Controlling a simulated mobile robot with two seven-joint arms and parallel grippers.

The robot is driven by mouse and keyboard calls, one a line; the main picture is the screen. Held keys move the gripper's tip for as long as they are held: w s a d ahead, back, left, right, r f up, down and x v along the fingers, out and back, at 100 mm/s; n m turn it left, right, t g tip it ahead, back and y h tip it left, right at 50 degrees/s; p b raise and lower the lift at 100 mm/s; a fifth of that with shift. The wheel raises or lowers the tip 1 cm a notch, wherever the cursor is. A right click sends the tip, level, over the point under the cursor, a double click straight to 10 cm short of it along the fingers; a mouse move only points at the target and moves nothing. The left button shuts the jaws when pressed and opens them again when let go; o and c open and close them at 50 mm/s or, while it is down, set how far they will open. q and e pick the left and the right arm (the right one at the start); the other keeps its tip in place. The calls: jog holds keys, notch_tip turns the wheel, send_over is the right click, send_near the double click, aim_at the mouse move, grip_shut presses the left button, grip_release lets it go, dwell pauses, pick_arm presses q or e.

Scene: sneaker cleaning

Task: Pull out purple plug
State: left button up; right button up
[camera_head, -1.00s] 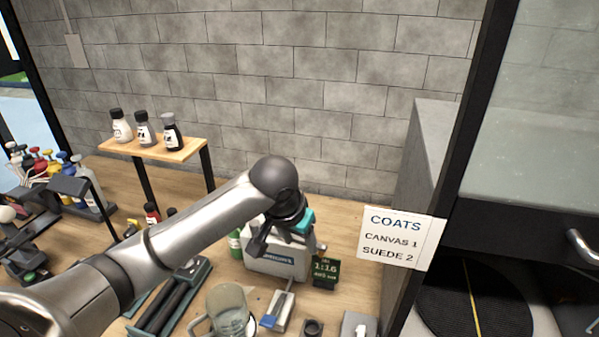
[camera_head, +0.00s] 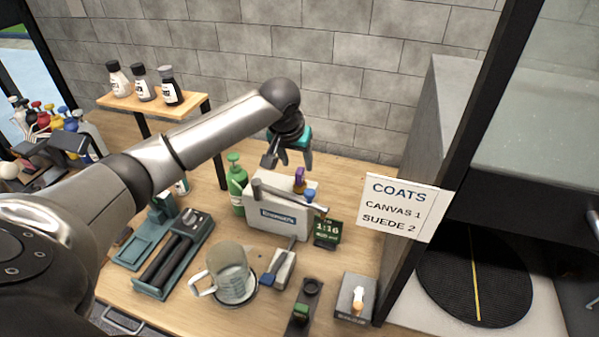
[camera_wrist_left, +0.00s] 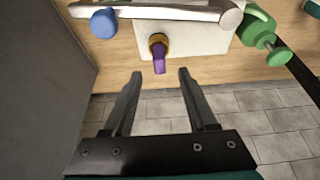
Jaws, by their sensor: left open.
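The purple plug (camera_head: 299,177) stands up from the top of a white box (camera_head: 262,222) that has a dark front label. In the left wrist view the plug (camera_wrist_left: 159,59) sits in a brass-coloured collar on the pale box face (camera_wrist_left: 195,38). My left gripper (camera_head: 296,159) is open and empty, just above and behind the plug in the head view. In the left wrist view its two fingertips (camera_wrist_left: 159,75) lie to either side of the plug's end, apart from it. My right gripper is in neither view.
A grey bar with a blue knob (camera_head: 309,196) lies across the box top. A green pump bottle (camera_head: 237,183) stands at its left, a 1:16 display (camera_head: 326,231) at its right. A glass jug (camera_head: 230,270) and a brush (camera_head: 279,268) are in front. The COATS sign (camera_head: 404,207) is right.

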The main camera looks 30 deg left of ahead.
aim_at(299, 171)
pick_arm(q)
jog(key=shift+b+x, duration=0.3)
jog(key=shift+x, duration=2.85)
jog(key=shift+r, duration=0.1)
jog(key=shift+c, duration=0.3)
grip_shut()
